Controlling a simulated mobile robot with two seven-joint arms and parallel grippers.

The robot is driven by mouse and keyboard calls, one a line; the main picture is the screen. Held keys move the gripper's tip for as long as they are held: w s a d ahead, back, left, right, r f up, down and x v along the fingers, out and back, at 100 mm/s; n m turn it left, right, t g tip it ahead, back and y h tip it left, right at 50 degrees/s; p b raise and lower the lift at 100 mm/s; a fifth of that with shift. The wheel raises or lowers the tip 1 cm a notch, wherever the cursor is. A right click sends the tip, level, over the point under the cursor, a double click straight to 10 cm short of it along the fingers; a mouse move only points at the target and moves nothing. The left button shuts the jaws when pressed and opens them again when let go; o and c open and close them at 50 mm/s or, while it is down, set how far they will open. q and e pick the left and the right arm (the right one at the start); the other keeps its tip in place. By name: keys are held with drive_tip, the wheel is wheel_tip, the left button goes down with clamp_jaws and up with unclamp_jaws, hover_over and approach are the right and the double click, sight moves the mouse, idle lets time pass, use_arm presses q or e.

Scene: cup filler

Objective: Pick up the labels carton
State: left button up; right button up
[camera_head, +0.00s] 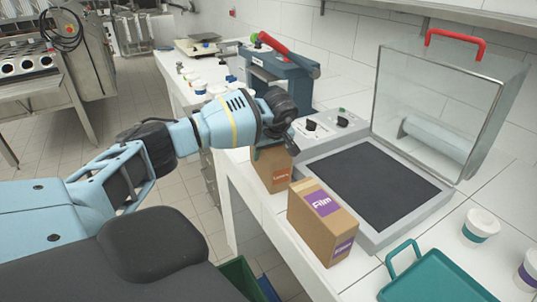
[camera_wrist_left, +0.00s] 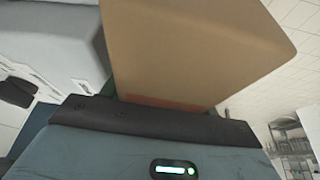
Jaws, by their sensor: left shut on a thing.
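The labels carton (camera_head: 279,176) is a small brown box with an orange label, near the counter's front edge in the head view. My left gripper (camera_head: 271,150) is at its top and shut on it, with the arm reaching in from the left. The wrist hides part of the carton's top. In the left wrist view the carton (camera_wrist_left: 190,50) fills the upper middle, close against the gripper, with a strip of orange low on it. I cannot tell whether its base touches the counter. My right gripper is not in view.
A film carton (camera_head: 323,222) with purple labels stands just right of the labels carton. Behind them is a sealing machine (camera_head: 370,185) with its clear lid raised. A teal tray (camera_head: 440,280) and white cups (camera_head: 480,228) are at the right. A blue device (camera_head: 280,75) stands behind my wrist.

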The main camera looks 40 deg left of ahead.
use_arm(q)
drive_tip(key=r, duration=0.4)
drive_tip(key=shift+s, duration=0.2)
drive_tip(key=s+r, duration=0.1)
drive_tip(key=s, duration=1.4)
drive_tip(key=shift+s+a+r+b, duration=0.2)
drive_tip(key=shift+s+a+b, duration=0.05)
drive_tip(key=shift+a+b, duration=0.1)
